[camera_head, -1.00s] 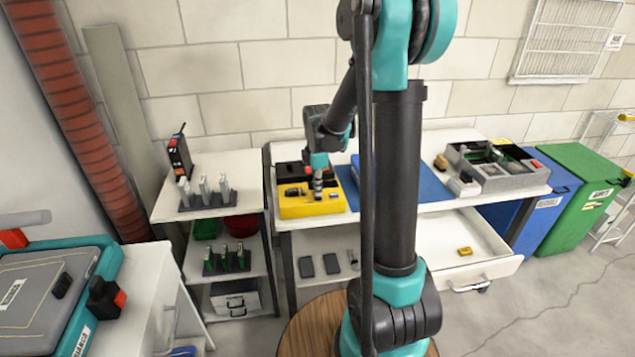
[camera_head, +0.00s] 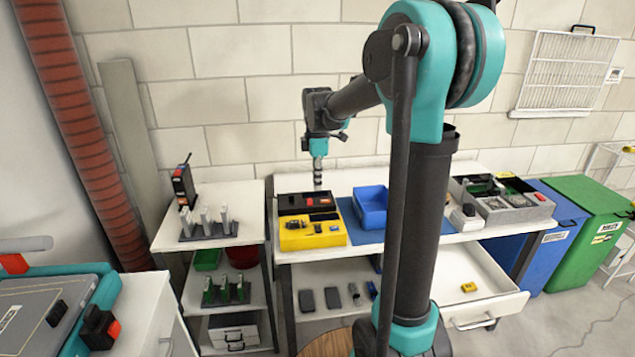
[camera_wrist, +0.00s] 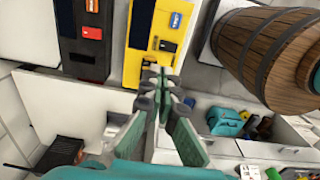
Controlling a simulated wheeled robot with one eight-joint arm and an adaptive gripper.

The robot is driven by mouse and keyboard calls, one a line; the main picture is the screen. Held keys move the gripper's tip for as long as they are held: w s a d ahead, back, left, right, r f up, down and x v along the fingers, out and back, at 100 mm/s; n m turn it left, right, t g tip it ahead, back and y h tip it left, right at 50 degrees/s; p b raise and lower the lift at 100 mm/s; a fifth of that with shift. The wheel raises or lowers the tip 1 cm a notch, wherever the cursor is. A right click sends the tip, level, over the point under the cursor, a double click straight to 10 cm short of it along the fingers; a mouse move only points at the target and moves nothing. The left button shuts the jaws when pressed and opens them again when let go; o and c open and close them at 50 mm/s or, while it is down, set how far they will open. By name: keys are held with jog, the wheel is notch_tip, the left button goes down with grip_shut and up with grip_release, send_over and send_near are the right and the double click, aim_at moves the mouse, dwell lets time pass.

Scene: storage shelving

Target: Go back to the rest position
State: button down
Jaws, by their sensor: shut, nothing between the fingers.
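My gripper (camera_head: 317,180) hangs in the air above the workbench, just behind and over the black and yellow trays. It points down, its fingers are shut, and nothing is held. In the wrist view its fingers (camera_wrist: 163,78) come together near the yellow tray (camera_wrist: 150,40). The yellow tray (camera_head: 325,240) stands at the front of the bench with small items in it. The black tray (camera_head: 287,205) sits right behind it, and it also shows in the wrist view (camera_wrist: 82,72).
A blue bin (camera_head: 371,210) stands right of the trays. A grey box (camera_head: 510,211) of parts is at the bench's right end. A drawer (camera_head: 485,305) below is pulled out, with a yellow item inside. A shelf unit (camera_head: 250,190) stands left. A wooden barrel (camera_wrist: 262,50) shows in the wrist view.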

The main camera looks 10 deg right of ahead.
dwell(0.3)
jog(key=s+d+f+m+t, duration=0.1)
jog(key=s+d+f+m, duration=0.1)
jog(key=s+f+m, duration=0.5)
jog(key=s+d+f+m+t, duration=0.2)
jog(key=s+m, duration=0.3)
jog(key=s, duration=0.4)
jog(key=s+d+f+m+t, duration=0.1)
jog(key=s+d+f+m, duration=0.1)
jog(key=s+f+m, duration=0.4)
notch_tip(320, 180, up, 15)
jog(key=n+g, duration=0.6)
jog(key=n, duration=1.2)
send_over(319, 230)
jog(key=w, duration=0.3)
jog(key=f, duration=0.4)
jog(key=s+f, duration=0.1)
jog(key=f, duration=0.4)
jog(key=s+f, duration=0.1)
jog(key=f, duration=0.3)
jog(key=shift+s+f, duration=0.2)
jog(key=shift+f, duration=0.15)
